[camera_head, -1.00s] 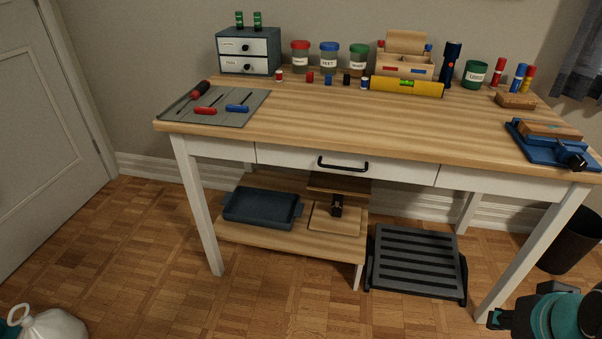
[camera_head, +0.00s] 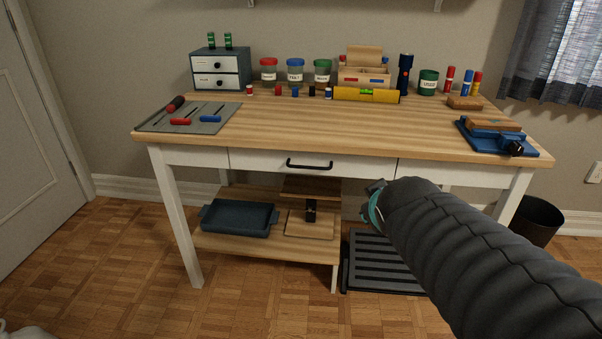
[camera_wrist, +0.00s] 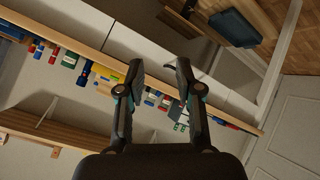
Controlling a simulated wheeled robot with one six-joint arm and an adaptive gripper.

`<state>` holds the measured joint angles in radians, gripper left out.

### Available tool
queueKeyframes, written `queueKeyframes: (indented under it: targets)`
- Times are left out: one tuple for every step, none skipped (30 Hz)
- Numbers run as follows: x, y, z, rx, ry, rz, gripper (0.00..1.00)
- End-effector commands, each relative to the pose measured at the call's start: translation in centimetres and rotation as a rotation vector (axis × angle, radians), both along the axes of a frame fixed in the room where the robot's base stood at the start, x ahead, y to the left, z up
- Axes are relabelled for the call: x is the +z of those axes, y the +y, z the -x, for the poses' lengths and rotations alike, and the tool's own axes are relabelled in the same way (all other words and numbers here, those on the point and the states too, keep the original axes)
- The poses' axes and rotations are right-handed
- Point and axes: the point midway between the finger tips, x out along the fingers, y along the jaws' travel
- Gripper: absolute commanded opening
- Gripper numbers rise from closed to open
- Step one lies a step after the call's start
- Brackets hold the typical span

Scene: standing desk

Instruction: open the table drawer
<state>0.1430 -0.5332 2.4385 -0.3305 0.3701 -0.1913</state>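The table drawer (camera_head: 262,161) has a white front below the wooden desktop and sits flush with the panels beside it, so it looks closed. Its black bar handle (camera_head: 310,166) is at the middle of the front. In the wrist view, which is strongly rotated, the dark handle (camera_wrist: 168,66) shows near the fingertips, partly hidden. My gripper (camera_wrist: 160,76) is open and empty, with its two fingers apart. In the head view, my gripper (camera_head: 373,198) appears to the right of and below the handle, apart from it and mostly hidden behind my arm.
Below are a shelf with a blue tray (camera_head: 238,217) and a black footrest (camera_head: 378,262). Open floor lies in front.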

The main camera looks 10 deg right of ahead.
Motion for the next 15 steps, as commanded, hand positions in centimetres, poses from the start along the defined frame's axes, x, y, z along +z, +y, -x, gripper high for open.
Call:
queueKeyframes:
  targets:
    - [-0.3, -1.0, -2.1, 0.042, -0.037, 0.074, 0.35]
    - [-0.1, -1.5, -3.3, 0.077, -0.064, 0.124, 0.35]
    - [0.2, -2.0, -4.9, 0.125, -0.099, 0.187, 0.35]
    - [0.3, -2.3, -6.0, 0.162, -0.124, 0.233, 0.35]
    - [0.4, -2.5, -7.1, 0.201, -0.148, 0.278, 0.35]
    - [0.5, -2.7, -8.5, 0.253, -0.181, 0.333, 0.35]
    - [0.5, -2.7, -9.5, 0.295, -0.204, 0.369, 0.35]
    - [0.4, -2.7, -10.4, 0.34, -0.227, 0.408, 0.35]
    - [0.2, -2.7, -11.5, 0.401, -0.257, 0.46, 0.35]
    - [0.1, -2.6, -12.3, 0.448, -0.279, 0.496, 0.35]
    - [-0.2, -2.5, -13.0, 0.496, -0.301, 0.531, 0.35]
    - [-0.6, -2.2, -13.9, 0.561, -0.331, 0.572, 0.35]
    - [-1.0, -2.0, -14.4, 0.61, -0.354, 0.602, 0.35]
    - [-1.4, -1.7, -14.9, 0.658, -0.377, 0.627, 0.35]
    - [-1.9, -1.3, -15.4, 0.719, -0.406, 0.657, 0.35]
